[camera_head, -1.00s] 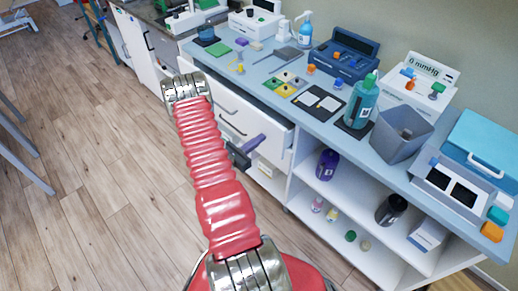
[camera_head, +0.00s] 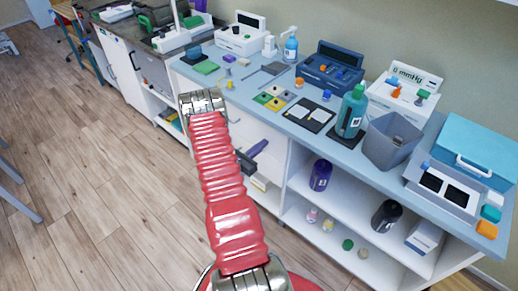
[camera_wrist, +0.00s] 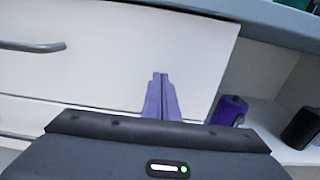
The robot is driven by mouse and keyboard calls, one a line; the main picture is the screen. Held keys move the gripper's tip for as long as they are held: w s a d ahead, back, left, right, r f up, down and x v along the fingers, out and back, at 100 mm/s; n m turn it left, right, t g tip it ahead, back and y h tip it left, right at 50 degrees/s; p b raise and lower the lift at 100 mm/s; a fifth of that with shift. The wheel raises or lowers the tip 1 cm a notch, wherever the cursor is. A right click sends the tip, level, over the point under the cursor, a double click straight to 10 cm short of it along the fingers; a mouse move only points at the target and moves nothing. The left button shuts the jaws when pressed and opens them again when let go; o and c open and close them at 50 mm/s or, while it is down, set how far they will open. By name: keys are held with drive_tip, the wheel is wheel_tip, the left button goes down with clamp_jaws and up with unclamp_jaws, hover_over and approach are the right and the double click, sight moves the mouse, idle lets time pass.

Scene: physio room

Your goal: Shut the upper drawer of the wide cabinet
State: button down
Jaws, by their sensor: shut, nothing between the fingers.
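The wide cabinet (camera_head: 285,160) is white with a pale blue top. Its upper drawer (camera_head: 270,137) has a white front that looks flush, or nearly so, under the top in the head view. In the wrist view the upper drawer (camera_wrist: 120,50) fills much of the picture, with a grey bar handle (camera_wrist: 32,46) at left. My gripper (camera_head: 262,145) is in front of the cabinet, its purple fingers together and empty. In the wrist view my gripper (camera_wrist: 160,75) points at the right part of the drawer front; I cannot tell whether it touches. My arm hides part of the drawers.
Open shelves to the right hold a purple bottle (camera_head: 320,175) and a dark bottle (camera_head: 386,215). The top carries a green bottle (camera_head: 351,112), a grey bin (camera_head: 391,141) and a teal case (camera_head: 476,150). The wooden floor (camera_head: 100,200) at left is clear.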

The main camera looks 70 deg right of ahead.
drive_tip(key=shift+d+r, duration=0.1)
drive_tip(key=shift+d, duration=0.2)
drive_tip(key=v, duration=1.4)
drive_tip(key=shift+a, duration=0.3)
drive_tip(key=shift+w+f, duration=0.1)
drive_tip(key=shift+f, duration=0.15)
